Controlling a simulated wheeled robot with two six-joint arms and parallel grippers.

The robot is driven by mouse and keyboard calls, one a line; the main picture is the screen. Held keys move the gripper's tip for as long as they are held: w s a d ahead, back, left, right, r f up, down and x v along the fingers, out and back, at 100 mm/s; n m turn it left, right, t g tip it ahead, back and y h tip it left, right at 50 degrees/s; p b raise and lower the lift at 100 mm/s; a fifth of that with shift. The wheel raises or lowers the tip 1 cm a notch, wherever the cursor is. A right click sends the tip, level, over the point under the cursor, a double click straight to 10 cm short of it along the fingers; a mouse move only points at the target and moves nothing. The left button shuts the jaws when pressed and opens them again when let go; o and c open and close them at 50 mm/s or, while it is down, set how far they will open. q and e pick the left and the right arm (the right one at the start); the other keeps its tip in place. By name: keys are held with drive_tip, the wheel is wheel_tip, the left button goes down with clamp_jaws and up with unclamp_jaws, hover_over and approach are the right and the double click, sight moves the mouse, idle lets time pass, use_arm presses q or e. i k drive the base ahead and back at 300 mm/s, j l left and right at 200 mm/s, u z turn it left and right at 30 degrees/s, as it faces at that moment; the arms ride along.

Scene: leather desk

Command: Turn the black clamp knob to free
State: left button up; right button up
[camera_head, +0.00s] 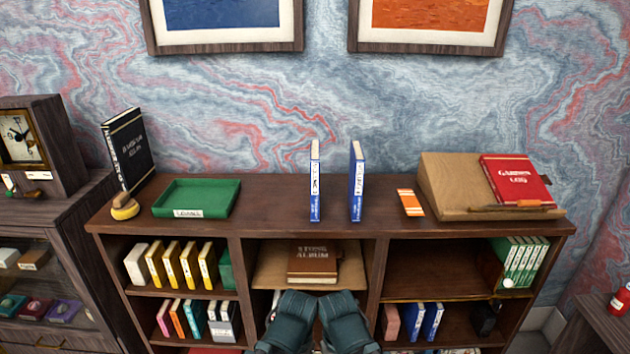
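I cannot make out a black clamp knob for certain. A small dark block (484,318) sits at the right of the lower right shelf, too small and dim to tell what it is. Two dark teal parts of my own arms show side by side at the bottom middle, in front of the lower middle shelf. No gripper fingers can be told there.
On the wooden bookcase top (270,210) stand a black book (128,150), a green tray (197,197), two blue-and-white upright books (356,181) and a slanted wooden stand (448,187) with a red book (516,179). A brown book (313,263) lies in the middle compartment.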

sight(496, 304)
drive_tip(key=z, duration=1.3)
